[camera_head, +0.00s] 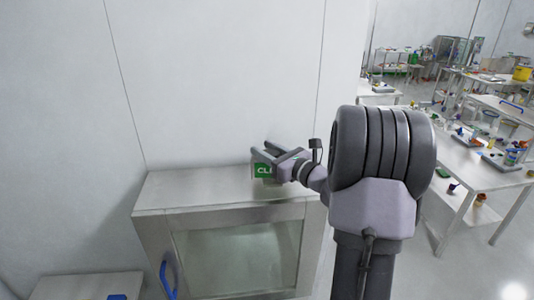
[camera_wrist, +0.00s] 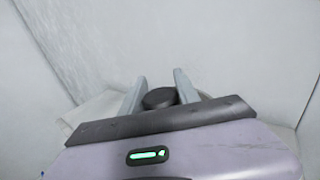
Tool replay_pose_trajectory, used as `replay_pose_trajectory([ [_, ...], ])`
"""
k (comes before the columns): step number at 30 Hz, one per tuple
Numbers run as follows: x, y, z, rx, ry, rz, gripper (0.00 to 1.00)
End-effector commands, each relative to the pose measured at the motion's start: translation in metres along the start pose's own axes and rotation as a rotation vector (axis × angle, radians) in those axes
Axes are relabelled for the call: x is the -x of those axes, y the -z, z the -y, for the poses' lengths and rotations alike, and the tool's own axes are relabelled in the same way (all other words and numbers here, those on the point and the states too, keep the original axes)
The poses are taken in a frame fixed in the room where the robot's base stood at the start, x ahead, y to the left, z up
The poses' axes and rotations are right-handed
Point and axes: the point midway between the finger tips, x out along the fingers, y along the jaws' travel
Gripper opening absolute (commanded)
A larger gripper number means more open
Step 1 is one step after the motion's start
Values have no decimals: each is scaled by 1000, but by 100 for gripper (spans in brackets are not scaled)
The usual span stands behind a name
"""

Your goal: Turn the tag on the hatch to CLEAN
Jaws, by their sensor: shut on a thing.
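The hatch (camera_head: 237,251) is a steel box with a glass front against the white wall, in the lower middle of the head view. A green tag (camera_head: 263,171) with white letters, of which "CL" can be read, shows at the top of the hatch. The rest of its face is hidden by my gripper (camera_head: 270,152). My gripper is at the tag, above the hatch top. In the wrist view, my gripper (camera_wrist: 160,92) has its two fingers on either side of a dark round knob (camera_wrist: 160,98) and is shut on it. The tag's face does not show there.
A blue handle (camera_head: 167,279) sticks out at the hatch's left front. A low steel surface (camera_head: 75,288) lies at lower left. The white wall (camera_head: 225,80) stands close behind my gripper. Tables with many small items (camera_head: 480,160) stand far off at right, with clear floor before them.

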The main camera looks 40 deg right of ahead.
Motion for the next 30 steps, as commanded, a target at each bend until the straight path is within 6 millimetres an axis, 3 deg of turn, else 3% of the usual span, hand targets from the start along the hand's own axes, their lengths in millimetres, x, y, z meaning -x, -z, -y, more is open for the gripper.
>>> replay_pose_trajectory([
  [12, 0, 1, -5, -1, -162, 0, 0],
  [26, 0, 0, -5, 0, -178, 1, 0],
  [27, 0, 0, -5, 0, -178, 1, 40],
  [30, 0, 0, -5, 0, -178, 1, 59],
])
